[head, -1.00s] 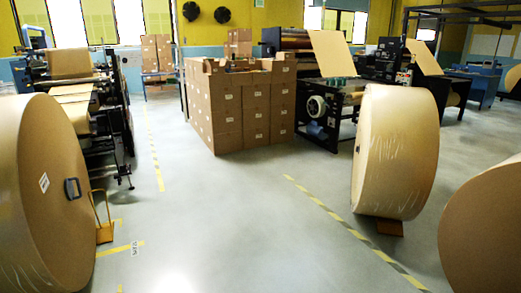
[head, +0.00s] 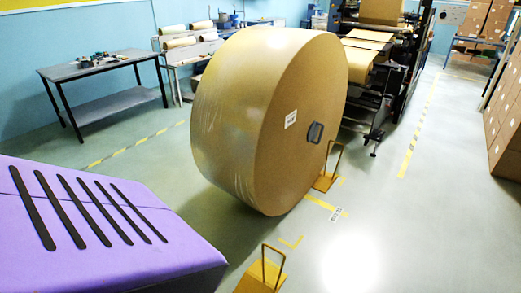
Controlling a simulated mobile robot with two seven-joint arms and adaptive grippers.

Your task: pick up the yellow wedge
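Two yellow wedges with upright loop handles show on the floor in the head view. The nearer yellow wedge (head: 257,284) is at the bottom edge, partly cut off, clear of the big roll. The farther yellow wedge (head: 323,184) sits at the lower right side of the large kraft roll (head: 255,120); I cannot tell whether it touches the roll. The roll stands upright, with a dark handle-like part and a white label on its flat face. Neither of my grippers is in view.
A purple block (head: 110,235) with black strips fills the lower left, close to the nearer wedge. A grey table (head: 100,75) stands behind. Machinery (head: 375,45) is behind the roll, and cardboard boxes (head: 505,120) are at the right. The floor (head: 420,220) at right is open.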

